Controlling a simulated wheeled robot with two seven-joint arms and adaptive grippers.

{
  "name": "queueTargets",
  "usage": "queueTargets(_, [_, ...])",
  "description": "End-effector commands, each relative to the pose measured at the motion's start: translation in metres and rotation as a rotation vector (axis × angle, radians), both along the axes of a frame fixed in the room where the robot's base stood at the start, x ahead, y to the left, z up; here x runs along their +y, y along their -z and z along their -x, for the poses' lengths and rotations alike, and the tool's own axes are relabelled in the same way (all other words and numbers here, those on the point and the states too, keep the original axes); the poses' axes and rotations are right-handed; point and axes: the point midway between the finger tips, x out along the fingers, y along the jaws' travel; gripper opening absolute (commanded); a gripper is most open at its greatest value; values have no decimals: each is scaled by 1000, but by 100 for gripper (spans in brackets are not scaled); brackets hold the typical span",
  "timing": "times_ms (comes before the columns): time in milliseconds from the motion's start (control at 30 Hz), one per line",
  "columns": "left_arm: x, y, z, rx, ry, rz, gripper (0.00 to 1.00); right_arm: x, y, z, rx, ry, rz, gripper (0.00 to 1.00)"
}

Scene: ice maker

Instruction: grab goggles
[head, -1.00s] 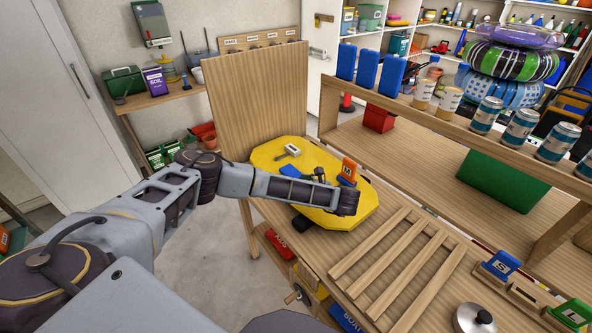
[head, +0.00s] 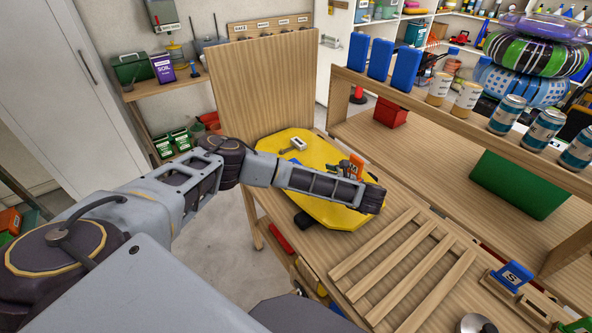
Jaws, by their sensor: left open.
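I cannot make out the goggles with certainty in the head view. My left arm reaches in from the left across a yellow board (head: 335,213) on the wooden table. My left gripper (head: 345,168) is open and mostly hidden behind my own forearm and wrist; only a small dark part shows beside an orange piece (head: 357,163) on the board. A small grey-white tool (head: 294,145) lies on the board's far left part. A dark object (head: 303,220) shows at the board's near edge, too unclear to name. My right gripper is not in view.
An upright wooden panel (head: 262,85) stands behind the board. Wooden slats (head: 395,262) lie to the right. A metal lid (head: 478,325) lies near the front.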

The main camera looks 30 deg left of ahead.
Motion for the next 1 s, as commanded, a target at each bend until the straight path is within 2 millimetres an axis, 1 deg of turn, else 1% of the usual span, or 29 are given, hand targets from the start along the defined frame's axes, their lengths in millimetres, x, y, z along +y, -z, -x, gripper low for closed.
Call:
queueTargets(200, [23, 11, -8, 0, -4, -2, 80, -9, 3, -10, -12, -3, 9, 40])
queueTargets(267, [29, 12, -11, 0, -2, -1, 80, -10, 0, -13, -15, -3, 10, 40])
queueTargets(500, [56, 23, -22, 0, -3, -2, 80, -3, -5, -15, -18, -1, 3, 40])
queueTargets(600, [63, 27, -25, 0, -2, -1, 80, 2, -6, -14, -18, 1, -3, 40])
queueTargets(833, [68, 30, -28, 0, 1, 0, 80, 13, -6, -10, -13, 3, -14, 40])
queueTargets(1000, [69, 30, -28, 0, 0, 0, 80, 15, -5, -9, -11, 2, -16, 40])
